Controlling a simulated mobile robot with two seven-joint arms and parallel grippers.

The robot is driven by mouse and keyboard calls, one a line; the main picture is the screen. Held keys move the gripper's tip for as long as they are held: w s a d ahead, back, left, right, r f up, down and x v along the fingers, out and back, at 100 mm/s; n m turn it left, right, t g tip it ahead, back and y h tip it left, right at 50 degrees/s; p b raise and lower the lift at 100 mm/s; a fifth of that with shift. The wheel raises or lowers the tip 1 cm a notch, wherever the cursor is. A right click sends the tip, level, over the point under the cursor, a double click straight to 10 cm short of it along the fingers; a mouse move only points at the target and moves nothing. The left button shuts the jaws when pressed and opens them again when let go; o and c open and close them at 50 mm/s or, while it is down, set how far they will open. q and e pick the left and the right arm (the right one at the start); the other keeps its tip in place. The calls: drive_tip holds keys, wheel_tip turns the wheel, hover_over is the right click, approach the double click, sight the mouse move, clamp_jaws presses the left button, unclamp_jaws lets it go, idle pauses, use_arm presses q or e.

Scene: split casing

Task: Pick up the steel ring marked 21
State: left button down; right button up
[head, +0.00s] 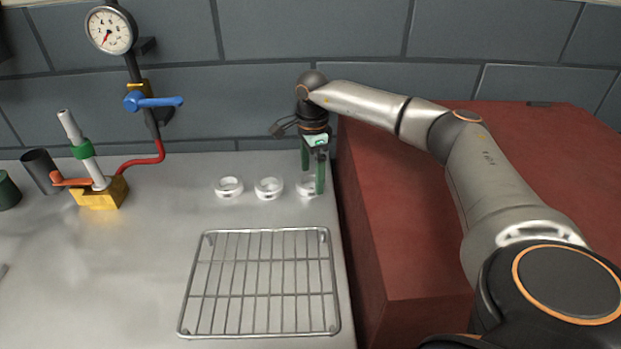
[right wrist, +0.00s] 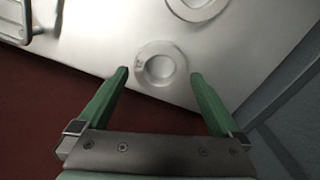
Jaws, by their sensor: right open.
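Three pale steel rings lie in a row on the metal bench in the head view: a left ring (head: 219,190), a middle ring (head: 259,190) and a right ring (head: 301,190). My right gripper (head: 313,190) points down over the right ring, its green fingers partly hiding it. In the right wrist view that ring (right wrist: 141,78) lies between the open fingertips (right wrist: 160,75), with a gap on each side. It bears a small mark too blurred to read. A second ring (right wrist: 175,8) is cut off at the top edge. My left gripper is not in view.
A wire rack (head: 258,333) lies on the bench (head: 120,270) in front of the rings. A yellow block (head: 98,198) with a pump lever, red hose (head: 145,161) and gauge (head: 110,31) stands left. A red block (head: 410,250) borders the bench at right; a grey wall stands behind.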

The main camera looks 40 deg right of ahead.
drive_tip(key=shift+f, duration=0.65)
drive_tip(key=shift+r, duration=0.1)
clamp_jaws()
